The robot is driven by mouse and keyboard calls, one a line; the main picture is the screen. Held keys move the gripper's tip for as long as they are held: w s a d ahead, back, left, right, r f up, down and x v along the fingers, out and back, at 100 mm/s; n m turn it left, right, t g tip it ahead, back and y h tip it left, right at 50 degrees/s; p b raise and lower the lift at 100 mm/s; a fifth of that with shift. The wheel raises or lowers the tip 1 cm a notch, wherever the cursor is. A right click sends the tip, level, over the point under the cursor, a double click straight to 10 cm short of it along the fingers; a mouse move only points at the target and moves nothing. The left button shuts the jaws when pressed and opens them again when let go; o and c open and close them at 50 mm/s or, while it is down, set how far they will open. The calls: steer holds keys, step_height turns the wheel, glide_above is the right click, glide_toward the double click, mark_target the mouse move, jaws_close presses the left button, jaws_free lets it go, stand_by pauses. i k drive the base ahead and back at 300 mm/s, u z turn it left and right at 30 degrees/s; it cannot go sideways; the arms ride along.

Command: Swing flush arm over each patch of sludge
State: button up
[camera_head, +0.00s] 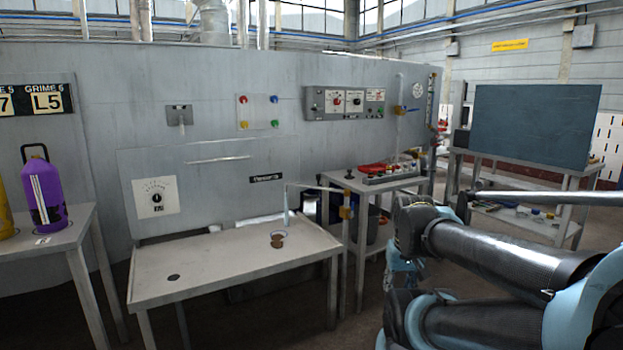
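The flush arm (315,187) is a thin pale pipe that reaches left from a post with a brass-coloured fitting (346,212) at the right end of the low grey table (215,262). Its downturned spout (287,208) hangs over the table's right rear part. A brown patch, seemingly sludge (277,241), lies close below the spout. A small dark round spot (173,277) lies on the left of the table; I cannot tell whether it is sludge or a hole. My arm fills the lower right, and my gripper's fingers cannot be made out.
A purple jug (45,195) stands on a side table at left. A wall panel with a dial (156,197) is behind the low table. A small stand (375,182) with controls is right of the flush arm. A workbench with a dark board (535,125) stands farther right.

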mark_target(347, 192)
steer(key=i, duration=0.85)
steer(key=z, duration=0.05)
